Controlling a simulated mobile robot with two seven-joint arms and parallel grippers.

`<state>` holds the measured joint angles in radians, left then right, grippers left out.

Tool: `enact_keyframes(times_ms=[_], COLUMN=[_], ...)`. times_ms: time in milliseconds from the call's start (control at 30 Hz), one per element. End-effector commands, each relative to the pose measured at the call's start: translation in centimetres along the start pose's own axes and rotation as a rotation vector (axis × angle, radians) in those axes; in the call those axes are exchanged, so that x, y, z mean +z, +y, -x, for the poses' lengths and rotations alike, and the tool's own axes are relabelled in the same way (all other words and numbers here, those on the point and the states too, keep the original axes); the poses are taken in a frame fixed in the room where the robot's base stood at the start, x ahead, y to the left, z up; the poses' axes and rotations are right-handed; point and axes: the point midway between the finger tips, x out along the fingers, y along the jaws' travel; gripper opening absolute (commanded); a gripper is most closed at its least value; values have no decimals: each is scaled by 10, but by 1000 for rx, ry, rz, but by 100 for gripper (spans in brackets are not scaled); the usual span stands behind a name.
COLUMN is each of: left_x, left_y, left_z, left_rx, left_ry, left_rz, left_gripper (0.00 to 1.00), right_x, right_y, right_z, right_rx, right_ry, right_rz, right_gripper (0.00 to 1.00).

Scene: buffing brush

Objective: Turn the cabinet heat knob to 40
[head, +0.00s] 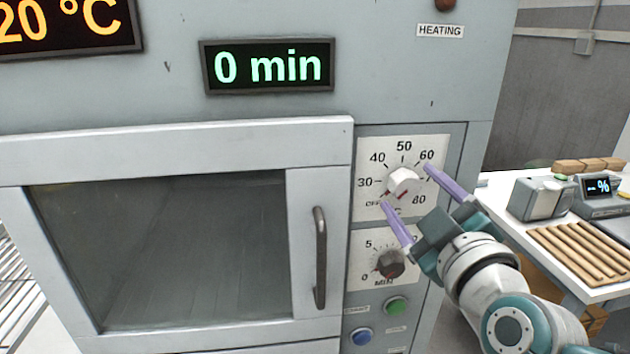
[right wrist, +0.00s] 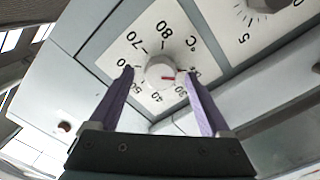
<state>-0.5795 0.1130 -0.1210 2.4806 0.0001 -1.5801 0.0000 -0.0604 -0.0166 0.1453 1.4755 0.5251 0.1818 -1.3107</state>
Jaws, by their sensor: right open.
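The white heat knob (head: 403,182) sits on a dial marked OFF, 30, 40, 50, 60 and 80 on the cabinet front. Its red mark points to the lower left, near OFF. My right gripper (head: 407,188) is open, its two purple fingers apart on either side of the knob. In the right wrist view the knob (right wrist: 160,72) lies between the fingertips, with its red mark toward the right finger. I cannot tell whether either finger touches it. The cabinet displays read 20 °C (head: 62,22) and 0 min (head: 268,66). My left gripper is not in view.
A dark minute knob (head: 391,263) is just below the heat dial, close to the lower finger. Green (head: 397,305) and blue (head: 361,336) buttons are below it. The cabinet door handle (head: 320,257) is to the left. A table with wooden strips (head: 582,250) and a meter (head: 603,192) stands right.

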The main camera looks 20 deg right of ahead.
Motion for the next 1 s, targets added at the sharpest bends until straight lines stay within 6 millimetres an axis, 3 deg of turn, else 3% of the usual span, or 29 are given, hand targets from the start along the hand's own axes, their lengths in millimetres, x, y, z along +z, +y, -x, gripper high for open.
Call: enact_keyframes(times_ms=[333, 1000], left_x=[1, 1], left_y=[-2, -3], left_z=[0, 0], left_rx=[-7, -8], left_ry=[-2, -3], left_rz=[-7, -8], left_gripper=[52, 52], right_x=[0, 0], right_y=[0, 0], right_z=[-4, -4], right_rx=[0, 0], right_ry=[0, 1], right_rz=[1, 1], right_gripper=[79, 4])
